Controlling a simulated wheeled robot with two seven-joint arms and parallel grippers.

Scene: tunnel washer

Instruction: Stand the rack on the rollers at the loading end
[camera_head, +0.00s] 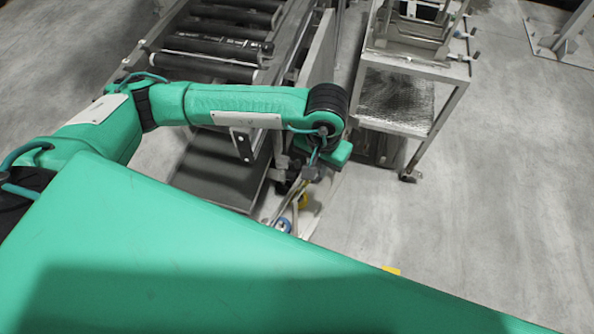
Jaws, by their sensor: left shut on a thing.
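My left arm comes in from the left and bends down at its wrist. My left gripper (309,174) points down and is shut on the rack (296,212), a pale, narrow thing with blue and yellow round parts. Only part of the rack shows; my green body hides its lower side, so I cannot tell its full shape. The dark rollers (215,47) lie in a metal frame at the upper left, beyond my arm. The rack is apart from these rollers, nearer to me. My right gripper is not in view.
A metal cart (437,112) on castors stands right of the roller frame, with a metal frame (410,35) on its top and a mesh shelf below. A dark flat panel (215,180) lies below my forearm. The grey floor (480,220) at the right is clear.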

